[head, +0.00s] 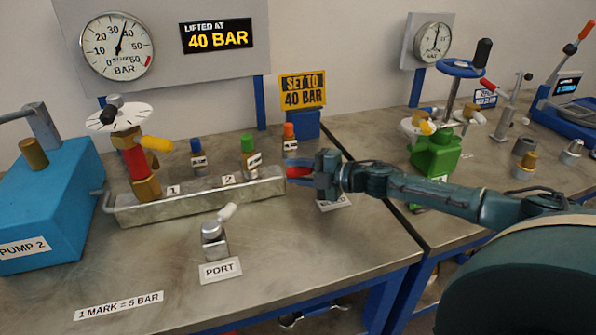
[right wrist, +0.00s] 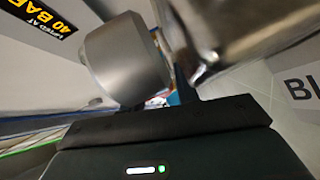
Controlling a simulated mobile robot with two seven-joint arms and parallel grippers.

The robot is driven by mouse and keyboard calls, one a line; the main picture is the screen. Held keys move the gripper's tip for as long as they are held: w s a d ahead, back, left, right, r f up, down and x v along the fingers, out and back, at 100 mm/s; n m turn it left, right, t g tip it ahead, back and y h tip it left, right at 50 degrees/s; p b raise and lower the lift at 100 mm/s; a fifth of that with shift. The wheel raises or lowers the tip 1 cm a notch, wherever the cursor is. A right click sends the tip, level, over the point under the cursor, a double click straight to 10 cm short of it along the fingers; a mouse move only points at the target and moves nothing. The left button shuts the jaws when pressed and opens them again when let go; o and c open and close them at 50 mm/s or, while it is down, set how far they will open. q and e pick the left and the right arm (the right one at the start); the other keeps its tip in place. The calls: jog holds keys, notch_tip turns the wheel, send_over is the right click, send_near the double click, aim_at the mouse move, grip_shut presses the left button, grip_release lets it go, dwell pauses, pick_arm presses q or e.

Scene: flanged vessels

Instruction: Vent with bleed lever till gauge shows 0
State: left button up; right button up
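The gauge (head: 117,46) on the left panel has its needle a little right of straight up, between the 30 and 40 marks. My right gripper (head: 299,173) is at the right end of the grey tray-like block, above a partly hidden label (head: 335,203). A red piece (head: 298,172) shows at its fingertips; it looks like a lever grip, but the lever's body is hidden behind the gripper. In the right wrist view a grey cylinder (right wrist: 125,60) and a shiny metal part fill the space before the gripper. Whether the fingers are closed on anything is unclear. My left gripper is out of view.
The grey block (head: 200,205) bears a red-and-brass valve (head: 136,165) with a white disc. A port fitting (head: 213,240) with a white handle stands in front. A blue pump (head: 45,205) is at left, a green vessel (head: 436,155) on the right table.

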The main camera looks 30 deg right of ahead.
grip_shut()
